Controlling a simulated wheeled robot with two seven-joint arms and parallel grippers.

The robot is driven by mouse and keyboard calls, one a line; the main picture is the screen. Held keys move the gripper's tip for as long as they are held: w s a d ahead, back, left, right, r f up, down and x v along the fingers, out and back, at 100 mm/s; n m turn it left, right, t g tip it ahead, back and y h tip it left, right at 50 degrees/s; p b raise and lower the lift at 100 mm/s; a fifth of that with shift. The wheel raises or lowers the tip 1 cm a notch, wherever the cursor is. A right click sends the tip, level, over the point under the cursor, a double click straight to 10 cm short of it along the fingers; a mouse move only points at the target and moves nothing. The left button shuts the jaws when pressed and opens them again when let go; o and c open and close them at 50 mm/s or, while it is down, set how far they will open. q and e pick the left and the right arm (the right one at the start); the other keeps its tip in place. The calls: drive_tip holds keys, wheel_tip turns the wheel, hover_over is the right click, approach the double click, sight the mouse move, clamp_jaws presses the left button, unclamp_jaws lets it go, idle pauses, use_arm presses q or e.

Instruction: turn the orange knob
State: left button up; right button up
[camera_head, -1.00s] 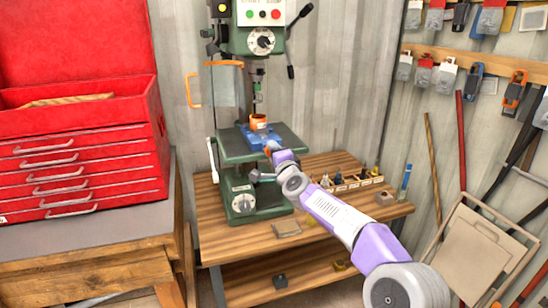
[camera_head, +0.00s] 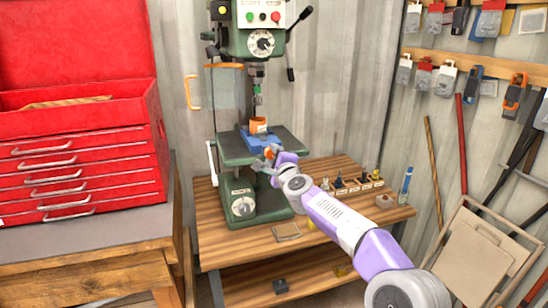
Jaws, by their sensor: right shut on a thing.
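The orange knob (camera_head: 270,152) shows as a small orange patch at the front of the blue vise (camera_head: 254,139) on the green drill press table. My right gripper (camera_head: 268,157) is at the knob and shut on it, so its fingers and wrist hide most of the knob. My purple and white right arm reaches up to it from the lower right. An orange cylindrical piece (camera_head: 258,125) sits at the vise, under the drill chuck. My left gripper is not in view.
The drill press (camera_head: 245,180) stands on a wooden bench (camera_head: 212,230). Small bottles and a tool rack (camera_head: 350,187) are on the bench to the right. A red tool chest (camera_head: 80,170) stands left. A folded chair (camera_head: 478,255) leans at the right.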

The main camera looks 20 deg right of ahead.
drive_tip(key=o, duration=1.1)
drive_tip(key=shift+c, duration=0.2)
drive_tip(key=s+b, duration=0.2)
drive_tip(key=s, duration=0.5)
drive_tip(key=shift+s+d, duration=0.15)
drive_tip(key=shift+s, duration=0.15)
